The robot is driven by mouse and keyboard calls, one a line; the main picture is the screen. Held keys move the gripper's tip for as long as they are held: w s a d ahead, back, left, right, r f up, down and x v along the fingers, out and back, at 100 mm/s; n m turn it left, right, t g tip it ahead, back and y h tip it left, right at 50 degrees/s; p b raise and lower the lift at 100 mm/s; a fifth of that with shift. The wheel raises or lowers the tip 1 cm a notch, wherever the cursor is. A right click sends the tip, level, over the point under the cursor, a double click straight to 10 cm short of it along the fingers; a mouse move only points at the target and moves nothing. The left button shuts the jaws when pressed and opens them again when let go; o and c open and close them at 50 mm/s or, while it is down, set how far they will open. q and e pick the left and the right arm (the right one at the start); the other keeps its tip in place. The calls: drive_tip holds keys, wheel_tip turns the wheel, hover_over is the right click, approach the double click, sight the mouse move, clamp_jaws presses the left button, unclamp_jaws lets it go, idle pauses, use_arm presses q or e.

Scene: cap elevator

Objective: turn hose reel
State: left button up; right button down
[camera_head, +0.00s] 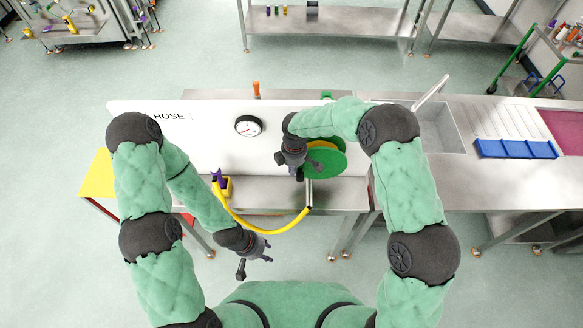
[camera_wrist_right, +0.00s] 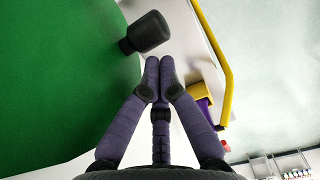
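The hose reel (camera_head: 330,166) is a green disc with yellow behind it, on the front of the white panel marked HOSE. In the right wrist view the green disc (camera_wrist_right: 60,80) fills the left side. A black crank knob (camera_wrist_right: 148,33) stands out from its edge. My right gripper (camera_wrist_right: 159,68) has its fingertips together, just below the knob, with nothing visible between them. It also shows at the reel's left side in the head view (camera_head: 294,168). My left gripper (camera_head: 257,265) is low in front of the bench, its fingers spread and empty.
A yellow hose (camera_head: 270,229) hangs in a curve from below the reel to a yellow holder (camera_head: 225,186) with a purple piece. A round gauge (camera_head: 248,126) is on the panel. A sink (camera_head: 440,128) and blue tray (camera_head: 515,149) are at right.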

drive_tip(key=shift+f+h+b, duration=0.35)
drive_tip(key=shift+h+b, duration=0.05)
drive_tip(key=shift+b, duration=0.2)
drive_tip(key=shift+f, duration=0.1)
drive_tip(key=shift+d+f+h+b, duration=0.2)
drive_tip(key=shift+f+h+b, duration=0.75)
drive_tip(key=shift+h+b, duration=0.4)
drive_tip(key=shift+d+f+h+b, duration=0.25)
drive_tip(key=shift+f+h+b, duration=0.75)
drive_tip(key=shift+b, duration=0.65)
drive_tip(key=shift+d+f+h+b, duration=0.2)
drive_tip(key=shift+f+h+b, duration=0.65)
drive_tip(key=shift+h+b, duration=0.55)
drive_tip(key=shift+r, duration=0.1)
